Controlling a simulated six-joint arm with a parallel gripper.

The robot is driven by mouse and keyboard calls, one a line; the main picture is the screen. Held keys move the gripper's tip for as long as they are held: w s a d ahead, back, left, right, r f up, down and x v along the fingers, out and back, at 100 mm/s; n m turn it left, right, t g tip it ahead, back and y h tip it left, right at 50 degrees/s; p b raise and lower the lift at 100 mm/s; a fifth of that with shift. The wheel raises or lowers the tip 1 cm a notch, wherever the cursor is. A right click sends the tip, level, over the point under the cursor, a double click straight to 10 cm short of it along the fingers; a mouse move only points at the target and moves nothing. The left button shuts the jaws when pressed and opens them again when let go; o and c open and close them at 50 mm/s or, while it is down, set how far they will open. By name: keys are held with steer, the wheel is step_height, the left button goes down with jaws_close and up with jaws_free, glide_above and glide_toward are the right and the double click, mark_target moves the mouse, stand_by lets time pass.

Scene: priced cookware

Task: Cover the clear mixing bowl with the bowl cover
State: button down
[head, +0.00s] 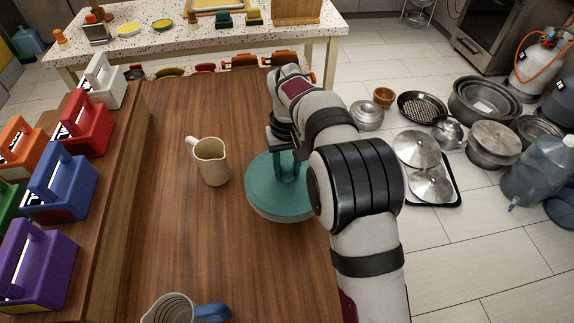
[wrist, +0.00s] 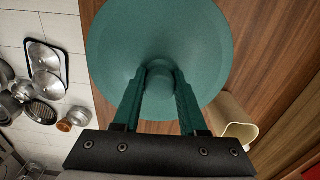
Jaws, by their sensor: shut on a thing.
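The bowl cover (head: 262,190) is a round teal disc over the right part of the wooden table. In the wrist view the cover (wrist: 160,30) fills the upper middle, with a knob at its centre. My gripper (head: 288,170) is above the cover, with its teal fingers pointing down. In the wrist view my gripper (wrist: 159,75) is shut on the knob. A thin pale edge shows under the cover's near rim. I cannot make out the clear mixing bowl; anything under the cover is hidden. My arm hides the cover's right side in the head view.
A cream jug (head: 212,163) stands left of the cover, close to it. A blue-handled measuring cup (head: 172,309) is at the near edge. A raised wooden ledge (head: 120,185) with coloured caddies runs along the left. Pots and lids lie on the floor at right.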

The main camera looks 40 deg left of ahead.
mark_target(287, 165)
stand_by(0.3)
steer(key=shift+f, duration=0.95)
steer(key=shift+f, duration=0.25)
stand_by(0.7)
steer(key=shift+f, duration=0.15)
jaws_free()
stand_by(0.4)
stand_by(0.4)
step_height(287, 165, up, 16)
